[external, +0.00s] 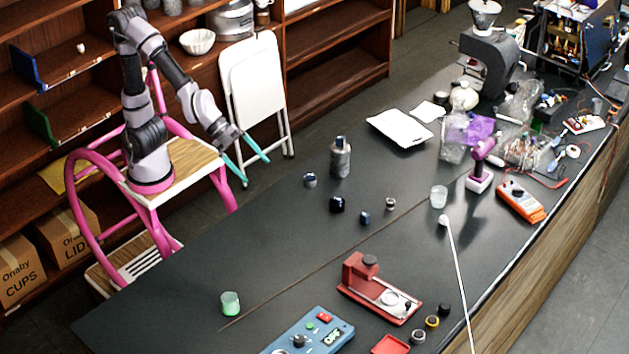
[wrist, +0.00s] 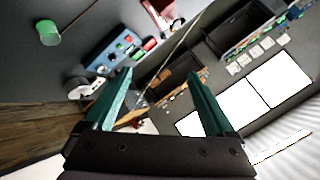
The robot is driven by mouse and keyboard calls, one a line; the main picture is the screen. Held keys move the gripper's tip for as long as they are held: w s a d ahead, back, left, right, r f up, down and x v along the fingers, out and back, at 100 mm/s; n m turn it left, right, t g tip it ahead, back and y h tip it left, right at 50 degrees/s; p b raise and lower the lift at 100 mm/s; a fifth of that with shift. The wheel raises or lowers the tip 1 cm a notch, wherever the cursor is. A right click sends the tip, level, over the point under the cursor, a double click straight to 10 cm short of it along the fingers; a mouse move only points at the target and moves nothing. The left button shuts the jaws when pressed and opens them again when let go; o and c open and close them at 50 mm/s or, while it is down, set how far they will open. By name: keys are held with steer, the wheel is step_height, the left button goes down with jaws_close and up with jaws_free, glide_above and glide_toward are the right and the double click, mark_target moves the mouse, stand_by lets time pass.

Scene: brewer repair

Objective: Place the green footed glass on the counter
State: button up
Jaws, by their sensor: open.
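A small green glass (external: 230,303) stands upright on the dark counter (external: 262,262), near its front left end in the external view. In the wrist view the green glass (wrist: 47,32) is at the upper left, and its foot cannot be made out clearly. My gripper (external: 254,157) has two teal fingers spread apart with nothing between them. It is in the air beyond the counter's left edge, well away from the glass. The open fingers (wrist: 160,85) also show in the wrist view.
A blue control box (external: 312,335) and a red device (external: 372,288) stand right of the glass. A grey cylinder (external: 340,158) and several small jars stand mid-counter. Tools and bags crowd the far right. Bare counter surrounds the glass. A white folding chair (external: 253,80) stands behind my gripper.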

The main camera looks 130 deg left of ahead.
steer(key=s+a+r+n+g, duration=0.1)
steer(key=s+r+n+g, duration=0.1)
steer(key=s, duration=2.4)
steer(key=shift+s+a+n+g, duration=0.3)
steer(key=shift+n+g, duration=0.2)
steer(key=shift+n, duration=0.4)
